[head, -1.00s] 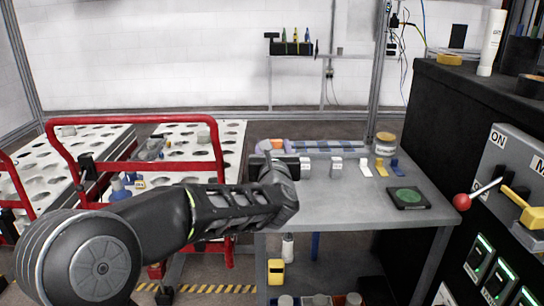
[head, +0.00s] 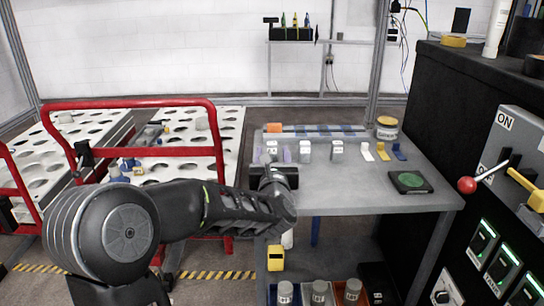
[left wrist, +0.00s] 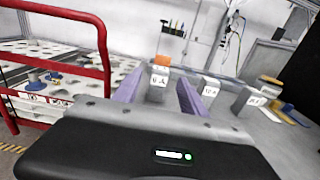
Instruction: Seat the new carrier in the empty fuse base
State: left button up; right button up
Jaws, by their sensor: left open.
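Three grey block-like carriers with white labels stand in a row on the grey bench: a left one (head: 271,151), a middle one (head: 305,152) and a right one (head: 337,152). My left gripper (head: 272,155) is open, with its purple fingers on either side of the left carrier. In the left wrist view the left carrier (left wrist: 158,82) stands between the fingers with gaps showing; the middle carrier (left wrist: 210,88) is just outside the right finger. The label text is too small to read surely. I cannot pick out the empty fuse base. My right gripper is out of view.
The bench (head: 360,190) also holds white, yellow and blue small pieces, a jar (head: 386,127) and a green-topped pad (head: 410,182). A red cart rail (head: 130,103) stands left. A dark cabinet at right carries a red-knobbed lever (head: 467,185) and green-lit modules (head: 483,243).

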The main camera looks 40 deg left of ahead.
aim_at(272, 142)
pick_arm(q)
jog(key=shift+w+a, duration=0.3)
jog(key=shift+w, duration=0.05)
jog(key=shift+w+a+f, duration=0.1)
jog(key=shift+w+a, duration=0.1)
jog(key=shift+w, duration=0.1)
jog(key=x, duration=0.6)
jog(key=shift+p, duration=0.3)
jog(key=shift+c, duration=0.4)
grip_shut()
